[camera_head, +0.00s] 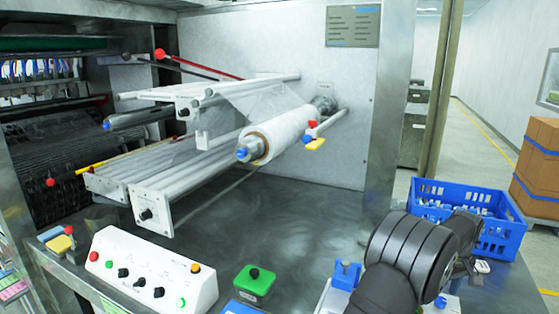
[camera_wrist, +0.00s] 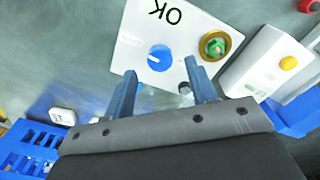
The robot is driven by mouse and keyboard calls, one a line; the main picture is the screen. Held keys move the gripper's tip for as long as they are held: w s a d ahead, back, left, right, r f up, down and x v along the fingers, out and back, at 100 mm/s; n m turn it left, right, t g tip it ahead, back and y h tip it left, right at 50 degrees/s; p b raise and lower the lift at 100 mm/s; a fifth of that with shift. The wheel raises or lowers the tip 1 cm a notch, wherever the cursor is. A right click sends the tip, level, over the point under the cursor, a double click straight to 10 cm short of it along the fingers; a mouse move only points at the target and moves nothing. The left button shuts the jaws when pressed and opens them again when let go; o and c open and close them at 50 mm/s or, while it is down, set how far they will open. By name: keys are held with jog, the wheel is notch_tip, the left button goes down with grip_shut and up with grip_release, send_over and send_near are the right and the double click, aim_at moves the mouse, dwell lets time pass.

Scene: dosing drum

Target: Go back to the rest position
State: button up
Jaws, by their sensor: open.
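In the wrist view my gripper (camera_wrist: 160,66) is open, its two blue-grey fingers apart with nothing held between them. It is over a white plate marked OK (camera_wrist: 138,40), with a blue knob (camera_wrist: 160,57) seen between the fingertips. A green button in a brass ring (camera_wrist: 214,46) is on the same plate, right of the fingers. I cannot tell whether the fingers touch the plate. In the head view my dark arm stands at the lower right and hides the fingers and part of the plate.
A blue crate (camera_head: 510,240) stands right beside my arm. A white control box (camera_head: 150,270) and a green box with a black button (camera_head: 254,284) are at the front. The roller machine with a white film roll (camera_head: 285,132) is behind. The dark tabletop (camera_head: 300,225) between is clear.

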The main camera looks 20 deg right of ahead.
aim_at(441, 300)
jog(key=shift+f, duration=1.55)
notch_tip(441, 300, up, 17)
notch_tip(441, 300, down, 17)
jog(key=shift+f, duration=0.2)
jog(key=shift+r+m, duration=0.2)
jog(key=shift+m, duration=0.7)
jog(key=m, duration=0.6)
jog(key=shift+m, duration=0.4)
jog(key=m, duration=0.4)
jog(key=shift+m, duration=0.3)
jog(key=m, duration=0.4)
jog(key=shift+m, duration=0.4)
